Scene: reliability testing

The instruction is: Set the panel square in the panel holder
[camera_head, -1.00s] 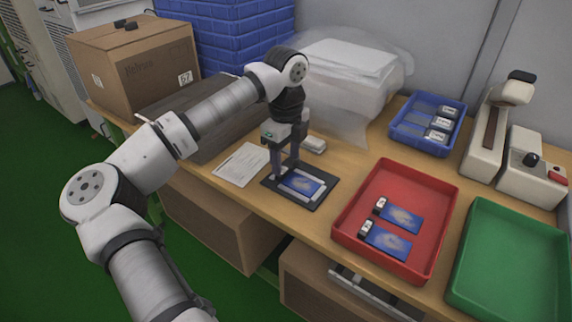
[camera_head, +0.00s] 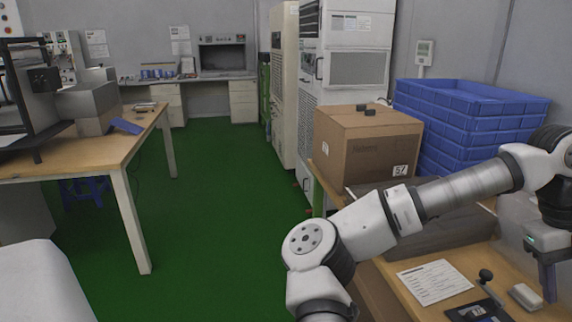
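The black panel holder (camera_head: 455,315) is cut off by the bottom edge of the head view at the right. Only its far part shows, with a small light-grey piece on it. The blue panel cannot be made out clearly, so I cannot tell how it sits. My gripper (camera_head: 547,284) hangs fingers-down near the right edge, to the right of the visible part of the holder and beside a small white block (camera_head: 525,297). Its fingers overlap in this view, so the gap between them is hidden.
A printed sheet (camera_head: 434,281) and a black-knobbed item (camera_head: 486,275) lie near the holder. A cardboard box (camera_head: 368,146) and stacked blue crates (camera_head: 465,125) stand behind my arm. Another workbench (camera_head: 80,158) is at left, with open green floor (camera_head: 215,215) between.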

